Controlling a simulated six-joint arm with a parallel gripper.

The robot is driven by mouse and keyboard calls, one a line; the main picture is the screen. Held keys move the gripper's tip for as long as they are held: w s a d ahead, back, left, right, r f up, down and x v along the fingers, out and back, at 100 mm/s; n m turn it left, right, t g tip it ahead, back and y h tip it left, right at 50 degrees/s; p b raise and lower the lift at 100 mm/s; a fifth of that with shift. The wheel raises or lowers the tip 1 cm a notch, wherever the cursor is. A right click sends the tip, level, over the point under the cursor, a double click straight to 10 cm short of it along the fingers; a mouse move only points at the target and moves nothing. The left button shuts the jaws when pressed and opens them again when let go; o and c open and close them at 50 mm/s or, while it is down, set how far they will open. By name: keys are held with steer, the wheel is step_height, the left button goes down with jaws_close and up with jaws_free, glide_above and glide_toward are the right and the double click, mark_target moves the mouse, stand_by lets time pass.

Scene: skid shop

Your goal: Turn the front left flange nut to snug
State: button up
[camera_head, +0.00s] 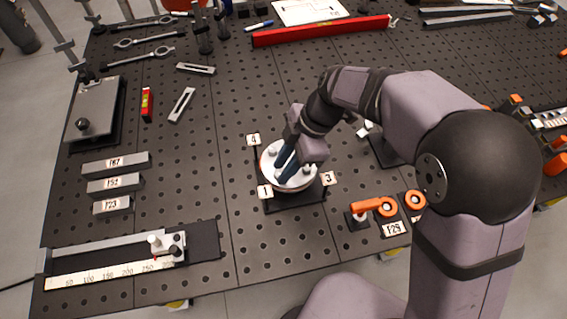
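A round white flange (267,171) sits on a dark base plate (298,200) near the middle of the table. Small label tags stand around it: 1 (265,191) at front left, 3 (329,178) at right and 4 (253,140) at back left. A pale nut (272,153) shows at the back left of the flange. The front left nut (284,178) shows close to the fingertips. My gripper hides the back right of the flange.
Labelled grey blocks (115,184) and a ruler fixture (110,273) lie left. Orange-handled tools (366,206) stand to the right of the flange. A red level (320,31) lies at the back. The perforated table (215,165) is bare left of the flange.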

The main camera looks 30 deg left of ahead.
steer(key=shift+f, duration=0.2)
jaws_close()
